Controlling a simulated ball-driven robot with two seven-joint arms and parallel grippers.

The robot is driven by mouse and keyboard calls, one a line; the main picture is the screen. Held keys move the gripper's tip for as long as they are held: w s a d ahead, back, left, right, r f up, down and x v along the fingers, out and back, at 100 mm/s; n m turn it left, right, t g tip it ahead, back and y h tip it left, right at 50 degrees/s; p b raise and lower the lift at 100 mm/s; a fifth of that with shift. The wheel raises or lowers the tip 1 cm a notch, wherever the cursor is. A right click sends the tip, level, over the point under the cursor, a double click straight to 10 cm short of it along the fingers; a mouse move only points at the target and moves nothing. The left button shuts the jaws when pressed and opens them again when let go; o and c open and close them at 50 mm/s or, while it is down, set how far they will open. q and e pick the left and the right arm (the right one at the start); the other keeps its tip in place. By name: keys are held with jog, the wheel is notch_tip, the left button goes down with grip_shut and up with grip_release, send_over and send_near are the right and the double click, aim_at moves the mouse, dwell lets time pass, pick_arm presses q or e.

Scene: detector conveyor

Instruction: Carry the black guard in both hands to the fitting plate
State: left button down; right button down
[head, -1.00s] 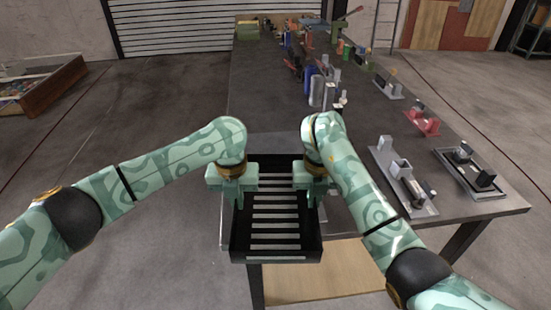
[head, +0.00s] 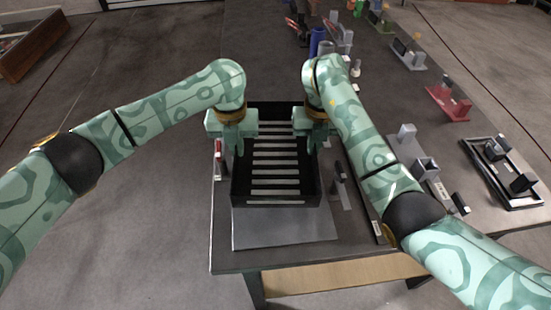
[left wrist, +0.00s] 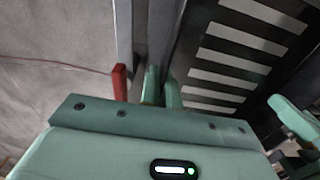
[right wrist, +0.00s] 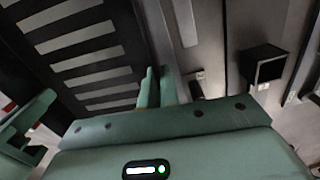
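The black guard (head: 276,191), a dark tray-like frame with pale strips showing between its slats, is level between my two grippers. The fitting plate appears to be the bare light grey plate (head: 285,231), seen below and in front of the guard. Whether the guard touches it, I cannot tell. My left gripper (head: 239,147) is shut on the guard's left wall; its fingers show close together in the left wrist view (left wrist: 162,88). My right gripper (head: 312,146) is shut on the right wall; its fingers also show in the right wrist view (right wrist: 158,86).
A red upright piece (head: 218,150) stands left of the guard, and a small dark post (head: 340,172) stands close on its right. Grey fixtures (head: 426,168) and a black-framed tray (head: 505,178) lie farther right. Blue cylinders (head: 317,42) stand behind. The table's front edge is just before the plate.

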aim_at(238, 159)
pick_arm(q)
jog(key=shift+a+r, duration=0.15)
jog(key=shift+a, duration=0.15)
pick_arm(e)
jog(key=shift+d+r, duration=0.1)
jog(key=shift+d, duration=0.15)
pick_arm(q)
jog(key=shift+f, duration=0.2)
pick_arm(e)
jog(key=shift+f, duration=0.2)
